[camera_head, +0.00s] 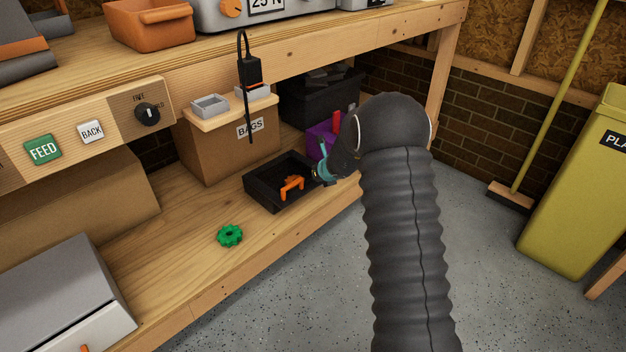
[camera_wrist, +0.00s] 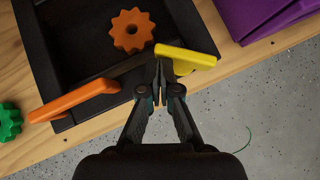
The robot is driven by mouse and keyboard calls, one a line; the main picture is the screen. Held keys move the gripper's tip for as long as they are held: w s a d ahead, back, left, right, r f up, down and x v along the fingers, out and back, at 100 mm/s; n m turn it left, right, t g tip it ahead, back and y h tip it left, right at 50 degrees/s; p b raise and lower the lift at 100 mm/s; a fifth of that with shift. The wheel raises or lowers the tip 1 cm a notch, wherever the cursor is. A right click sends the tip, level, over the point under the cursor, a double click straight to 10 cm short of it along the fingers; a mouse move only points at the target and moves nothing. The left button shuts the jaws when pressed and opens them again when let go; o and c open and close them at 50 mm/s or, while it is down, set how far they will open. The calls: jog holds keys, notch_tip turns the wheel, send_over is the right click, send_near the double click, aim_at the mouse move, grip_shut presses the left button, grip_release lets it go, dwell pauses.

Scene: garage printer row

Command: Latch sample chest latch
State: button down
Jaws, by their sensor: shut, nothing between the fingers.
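No label marks a sample chest. A shallow, open black box (camera_wrist: 60,45) lies below my gripper; it is also in the head view (camera_head: 262,197). An orange bar (camera_wrist: 75,100) and a yellow bar (camera_wrist: 185,56) lie across its near side in the wrist view. I cannot tell which part, if any, is the latch. My gripper (camera_wrist: 158,72) is shut and empty, its tips close to the yellow bar's left end; contact is unclear. In the head view my arm partly hides the gripper (camera_head: 322,172).
An orange gear (camera_wrist: 132,30) lies in the black box. A green gear (camera_head: 230,236) lies on the shelf to its left. A purple container (camera_head: 318,140) stands behind. A grey box (camera_head: 60,295) with a small orange part is at lower left. A black cable hangs above the shelf.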

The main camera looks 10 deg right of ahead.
aim_at(311, 180)
jog(key=shift+w+a, duration=0.2)
jog(key=shift+a, duration=0.1)
jog(key=shift+w+a, duration=0.35)
jog(key=shift+w, duration=0.1)
jog(key=shift+w+a+p, duration=0.25)
jog(key=shift+w+p, duration=0.15)
jog(key=shift+w, duration=0.35)
jog(key=shift+d, duration=0.15)
dwell(1.2)
jog(key=shift+w+d+p, duration=0.1)
jog(key=shift+d+p, duration=0.25)
jog(key=shift+d, duration=0.25)
jog(key=shift+r, duration=0.1)
